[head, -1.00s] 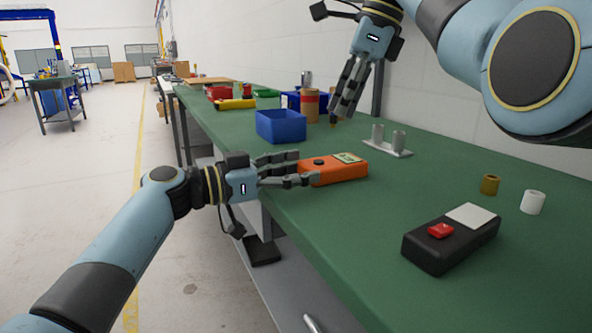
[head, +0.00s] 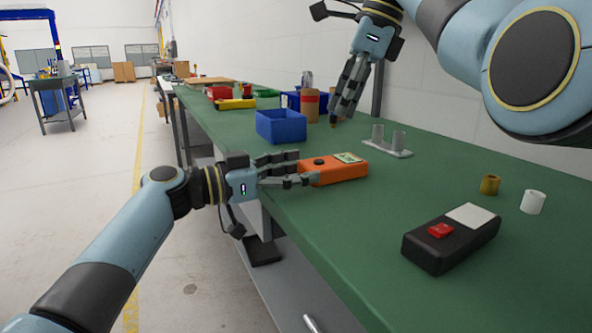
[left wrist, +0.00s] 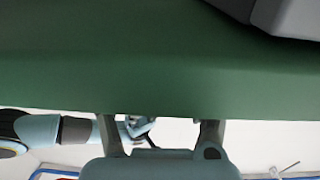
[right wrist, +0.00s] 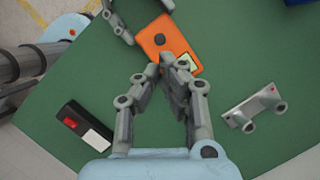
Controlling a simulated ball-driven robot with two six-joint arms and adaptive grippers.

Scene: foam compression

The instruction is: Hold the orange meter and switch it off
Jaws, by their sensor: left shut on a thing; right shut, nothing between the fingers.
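The orange meter (head: 335,172) lies flat on the green bench, with a dark knob (head: 319,161) and a pale display (head: 348,157) on top. It also shows in the right wrist view (right wrist: 164,42). My left gripper (head: 308,170) is shut on the meter's left end, its fingers along its sides. The left wrist view shows mostly green bench top and no clear meter. My right gripper (head: 335,117) is shut and empty, pointing down above the bench, behind the meter in the head view. In the right wrist view its fingertips (right wrist: 167,62) overlap the picture of the meter near the display.
A black box with a red button (head: 440,231) lies at the front right. A brown ring (head: 489,184) and a white ring (head: 533,202) stand behind it. A grey two-post holder (head: 387,143) and a blue bin (head: 281,126) are near the meter. Bench between meter and black box is clear.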

